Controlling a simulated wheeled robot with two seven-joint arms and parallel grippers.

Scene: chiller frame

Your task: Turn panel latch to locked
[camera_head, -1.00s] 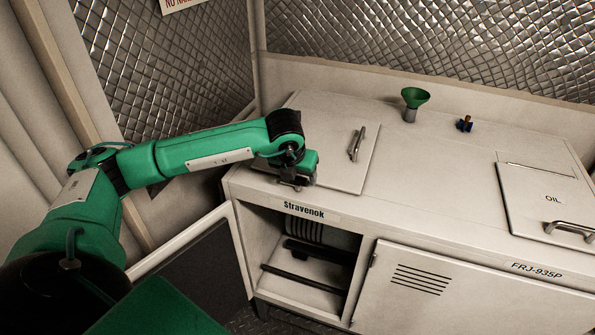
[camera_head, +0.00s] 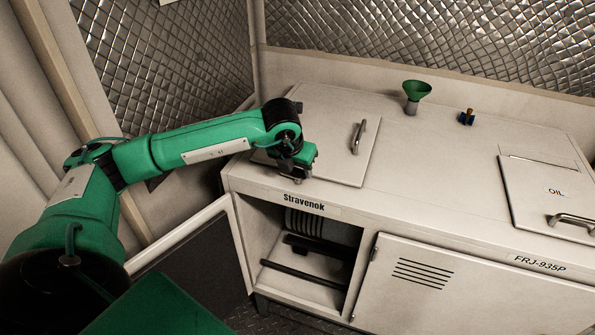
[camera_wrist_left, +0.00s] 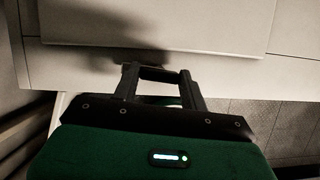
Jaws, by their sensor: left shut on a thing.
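My left gripper (camera_head: 297,179) is at the front edge of the chiller frame's top, by the near left corner of the raised top panel (camera_head: 325,115). It points down and is shut on a small part there, which I take to be the panel latch. The latch is mostly hidden by the gripper, and its angle cannot be read. In the left wrist view, the two dark fingers (camera_wrist_left: 160,76) reach the panel's edge, with a dark bar between their tips. My right gripper is not in view.
The panel has a metal handle (camera_head: 358,137). An OIL lid (camera_head: 540,193) is at right. Below the gripper, a compartment is open, with its door (camera_head: 180,241) swung out left.

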